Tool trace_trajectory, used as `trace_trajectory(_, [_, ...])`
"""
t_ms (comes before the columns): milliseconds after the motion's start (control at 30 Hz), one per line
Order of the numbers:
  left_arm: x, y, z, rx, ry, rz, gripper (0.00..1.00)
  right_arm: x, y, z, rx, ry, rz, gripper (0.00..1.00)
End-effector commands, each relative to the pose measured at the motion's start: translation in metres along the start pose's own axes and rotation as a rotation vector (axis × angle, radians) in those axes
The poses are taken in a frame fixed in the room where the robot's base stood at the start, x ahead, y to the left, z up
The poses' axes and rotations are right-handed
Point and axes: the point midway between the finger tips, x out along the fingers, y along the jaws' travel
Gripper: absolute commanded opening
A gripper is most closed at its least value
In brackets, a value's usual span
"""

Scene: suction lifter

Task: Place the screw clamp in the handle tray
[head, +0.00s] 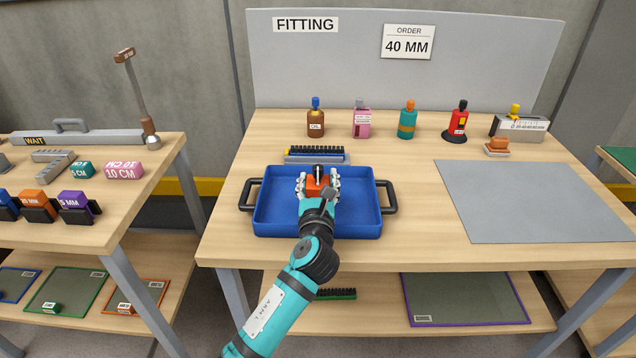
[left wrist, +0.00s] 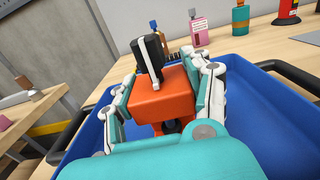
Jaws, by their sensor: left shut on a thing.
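The screw clamp, an orange block with a black-and-metal top (head: 318,183), is between the fingers of my left gripper (head: 319,186). It also shows in the left wrist view as an orange body (left wrist: 163,98) with a black knob on top. My left gripper is shut on it, with a finger on each side. The handle tray (head: 268,222), blue with a black handle at each end, is under the gripper on the table. The clamp is over the tray's inside; whether it touches the floor is hidden. My right gripper is not in view.
A black toothed strip (head: 317,153) lies just behind the tray. Several bottles, such as the brown one (head: 316,122), stand along the back. A grey mat (head: 535,200) lies bare at the right. A side table (head: 70,232) with coloured blocks is at the left.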

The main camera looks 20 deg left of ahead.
Motion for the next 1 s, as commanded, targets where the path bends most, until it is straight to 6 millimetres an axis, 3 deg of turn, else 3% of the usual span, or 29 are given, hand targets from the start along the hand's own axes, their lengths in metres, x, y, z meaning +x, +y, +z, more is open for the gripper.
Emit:
trace_trajectory(133, [0.0,0.0,-0.003,0.001,-0.001,0.0,0.13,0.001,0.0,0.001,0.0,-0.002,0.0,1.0])
trace_trajectory(167, [0.0,0.0,-0.004,0.001,0.0,0.0,0.51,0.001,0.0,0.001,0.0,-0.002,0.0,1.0])
trace_trajectory(333, [0.0,0.0,-0.003,0.001,0.001,0.0,0.73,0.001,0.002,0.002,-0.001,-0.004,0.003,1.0])
trace_trajectory(667, [0.0,0.0,0.002,-0.001,-0.001,0.0,0.73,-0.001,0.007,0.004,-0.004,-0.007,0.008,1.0])
trace_trajectory(767, [-0.012,0.0,0.0,0.001,0.001,-0.001,0.73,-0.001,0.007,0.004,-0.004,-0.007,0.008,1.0])
trace_trajectory(1000, [-0.062,0.0,-0.001,0.0,0.002,-0.002,0.73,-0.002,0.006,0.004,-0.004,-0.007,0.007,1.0])
